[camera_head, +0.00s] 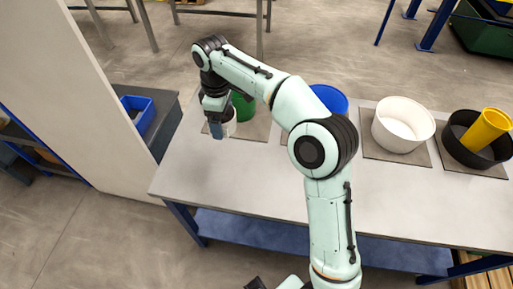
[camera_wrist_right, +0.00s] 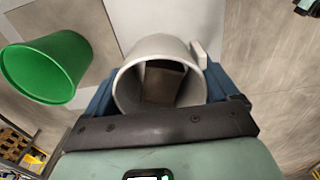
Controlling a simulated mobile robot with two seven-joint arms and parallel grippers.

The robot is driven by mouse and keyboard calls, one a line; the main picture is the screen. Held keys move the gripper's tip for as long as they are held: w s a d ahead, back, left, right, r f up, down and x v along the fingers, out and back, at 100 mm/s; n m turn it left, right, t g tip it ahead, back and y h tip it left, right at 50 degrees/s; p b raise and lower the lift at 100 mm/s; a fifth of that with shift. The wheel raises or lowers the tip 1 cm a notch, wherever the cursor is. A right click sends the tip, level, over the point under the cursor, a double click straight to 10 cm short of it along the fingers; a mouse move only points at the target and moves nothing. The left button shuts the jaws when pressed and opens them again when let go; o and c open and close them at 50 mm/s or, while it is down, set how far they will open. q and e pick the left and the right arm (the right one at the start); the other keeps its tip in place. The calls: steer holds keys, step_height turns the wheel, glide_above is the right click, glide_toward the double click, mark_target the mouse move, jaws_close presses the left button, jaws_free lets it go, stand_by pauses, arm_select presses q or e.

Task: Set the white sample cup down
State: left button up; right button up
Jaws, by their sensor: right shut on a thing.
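The white sample cup (camera_wrist_right: 130,90) is between the blue fingers of my right gripper (camera_wrist_right: 157,88) in the right wrist view. The gripper is shut on it, and I look down into its open mouth. A dark brown patch shows inside. In the head view my right gripper (camera_head: 216,128) is over the left end of the grey table (camera_head: 200,165). The cup (camera_head: 231,124) shows there only as a pale sliver, mostly hidden by the gripper. I cannot tell whether its base touches the table.
A green cup (camera_head: 243,107) stands close beside the gripper, also in the wrist view (camera_wrist_right: 50,68). A blue cup (camera_head: 329,98), a white tub (camera_head: 402,125) and a black tub (camera_head: 470,145) holding a yellow cup (camera_head: 487,128) stand to the right. The table's front left is bare.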

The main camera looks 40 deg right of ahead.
steer(key=b, duration=0.3)
glide_toward(230, 165)
arm_select(q)
steer(key=shift+s+f, duration=0.25)
steer(key=shift+f, duration=0.4)
steer(key=shift+s+f, duration=0.2)
steer(key=shift+f, duration=0.4)
steer(key=shift+s+f, duration=0.25)
steer(key=shift+f, duration=0.4)
arm_select(e)
steer(key=shift+f, duration=2.85)
arm_select(q)
steer(key=shift+b, duration=0.3)
arm_select(e)
steer(key=shift+f, duration=0.1)
steer(key=o, duration=0.7)
steer(key=shift+f, duration=0.1)
steer(key=shift+c, duration=0.2)
steer(key=shift+o, duration=0.6)
steer(key=shift+r, duration=0.25)
arm_select(q)
steer(key=shift+w+r+p, duration=0.3)
steer(key=shift+r+p, duration=0.55)
steer(key=shift+p, duration=0.05)
arm_select(e)
step_height(230, 165, up, 12)
